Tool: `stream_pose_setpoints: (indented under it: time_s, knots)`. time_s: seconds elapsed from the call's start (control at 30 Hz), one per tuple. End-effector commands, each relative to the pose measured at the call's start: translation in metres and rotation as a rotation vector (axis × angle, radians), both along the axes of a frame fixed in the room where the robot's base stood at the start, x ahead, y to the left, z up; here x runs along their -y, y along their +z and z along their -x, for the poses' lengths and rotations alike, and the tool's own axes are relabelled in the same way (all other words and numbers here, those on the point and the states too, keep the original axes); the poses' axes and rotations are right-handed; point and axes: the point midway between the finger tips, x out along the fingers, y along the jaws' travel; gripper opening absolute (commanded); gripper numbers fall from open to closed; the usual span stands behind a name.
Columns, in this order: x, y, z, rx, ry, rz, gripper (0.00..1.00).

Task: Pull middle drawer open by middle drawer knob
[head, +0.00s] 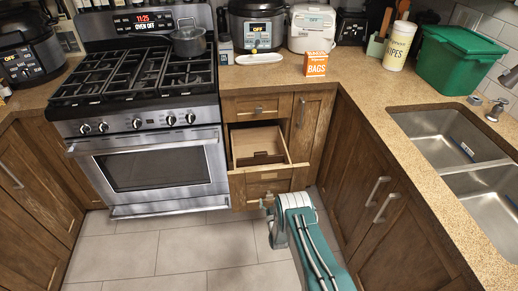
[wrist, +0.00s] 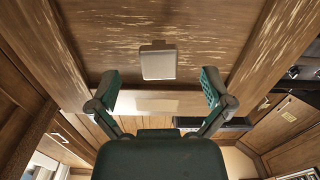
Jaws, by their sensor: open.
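The middle drawer (head: 268,182) stands well open in the narrow wooden cabinet right of the oven. Its open box, with a light wooden interior, shows from above. In the wrist view the worn drawer front (wrist: 200,30) fills the upper part. The middle drawer knob (wrist: 157,60), a pale squared block, sits just ahead of my gripper (wrist: 158,90). My gripper is open, one green-padded finger on each side below the knob in the picture, and I see no finger touching it. In the head view my gripper (head: 270,212) is at the drawer front, its fingers mostly hidden.
A shut top drawer (head: 259,109) is above, and a cabinet door (head: 307,130) stands right of the open drawer. The oven (head: 153,170) is to the left. Right cabinets with bar handles (head: 378,190) flank my arm. Tiled floor (head: 185,250) is clear left of my arm.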

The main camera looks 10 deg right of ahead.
Motion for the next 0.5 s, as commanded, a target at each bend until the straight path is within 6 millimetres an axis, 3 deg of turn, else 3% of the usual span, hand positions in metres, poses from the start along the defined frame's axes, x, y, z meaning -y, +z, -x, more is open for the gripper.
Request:
stream_pose_setpoints:
  time_s: [0.5]
  knots:
    - [0.000, 0.000, 0.035, 0.000, 0.000, 0.000, 1.00]
